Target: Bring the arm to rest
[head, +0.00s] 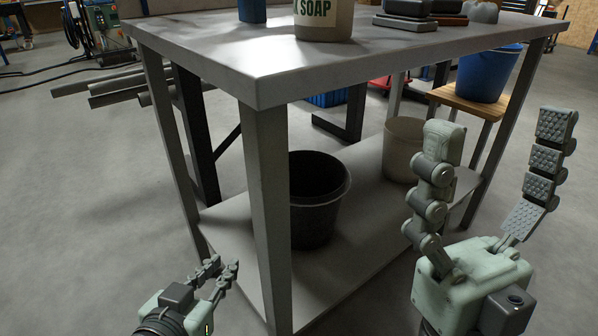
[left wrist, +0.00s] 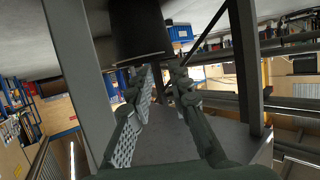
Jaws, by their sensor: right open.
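My left gripper (head: 223,264) is low at the bottom left of the head view, beside the near table leg. Its two fingers are apart with a narrow gap and nothing between them. The left wrist view also shows this gripper (left wrist: 161,78), fingers pointing toward the area under the table. My right gripper (head: 503,128) stands upright at the right, fingers spread wide and empty, in front of the table's right side. Most of both arms is out of view.
A grey table (head: 262,75) with a lower shelf (head: 345,232) fills the middle. A black bucket (head: 318,205) and a beige bucket (head: 402,135) stand on the shelf. A soap container (head: 322,22) stands on top. A blue bucket (head: 488,75) sits on a wooden stool (head: 465,103).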

